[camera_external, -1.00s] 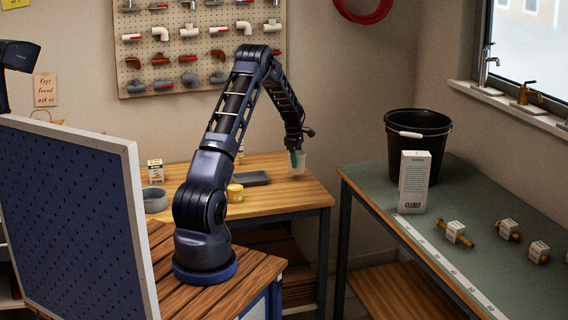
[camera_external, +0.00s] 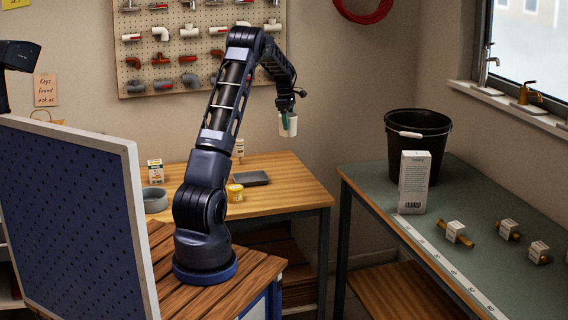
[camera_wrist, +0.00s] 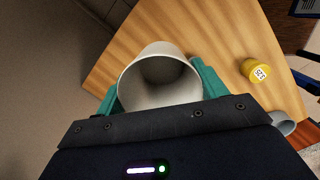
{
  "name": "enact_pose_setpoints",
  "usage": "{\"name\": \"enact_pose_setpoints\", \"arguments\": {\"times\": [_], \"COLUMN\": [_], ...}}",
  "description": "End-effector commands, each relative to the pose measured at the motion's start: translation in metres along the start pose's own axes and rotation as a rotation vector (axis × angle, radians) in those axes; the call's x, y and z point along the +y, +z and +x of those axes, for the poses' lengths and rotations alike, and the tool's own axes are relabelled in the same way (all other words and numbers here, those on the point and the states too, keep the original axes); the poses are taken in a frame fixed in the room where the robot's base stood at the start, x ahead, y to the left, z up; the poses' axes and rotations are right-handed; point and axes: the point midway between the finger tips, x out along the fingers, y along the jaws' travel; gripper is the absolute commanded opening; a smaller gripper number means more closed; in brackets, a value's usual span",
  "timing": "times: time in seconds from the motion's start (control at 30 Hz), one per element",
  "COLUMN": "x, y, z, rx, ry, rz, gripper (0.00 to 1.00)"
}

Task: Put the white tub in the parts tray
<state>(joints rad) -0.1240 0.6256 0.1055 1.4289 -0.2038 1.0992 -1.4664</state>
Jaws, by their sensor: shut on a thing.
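My gripper (camera_external: 286,116) has teal fingers and is shut on the white tub (camera_external: 292,127). It holds the tub in the air above the right part of the wooden table. In the wrist view the tub (camera_wrist: 155,83) is between the teal fingers, its open mouth facing the camera, and it looks empty. A dark, shallow tray, which looks like the parts tray (camera_external: 257,181), lies on the wooden table, below and left of the tub in the external view.
On the wooden table (camera_external: 291,190), a yellow container (camera_external: 235,193), a grey bowl (camera_external: 154,200), a small box (camera_external: 155,171) and a small bottle (camera_external: 239,148) stand around the tray. The table's right part is clear. A black bucket (camera_external: 414,151) stands on the green bench.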

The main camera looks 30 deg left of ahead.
Motion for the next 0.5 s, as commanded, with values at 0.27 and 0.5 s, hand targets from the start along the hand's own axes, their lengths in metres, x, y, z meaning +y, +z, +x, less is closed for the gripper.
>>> {"name": "enact_pose_setpoints", "arguments": {"times": [0.27,0.5], "x": [-0.047,-0.077], "y": [-0.092,-0.135], "z": [-0.016,-0.021], "rx": [0.000,-0.002], "ry": [0.002,0.002], "rz": [-0.017,-0.020], "gripper": [0.49,0.49]}}
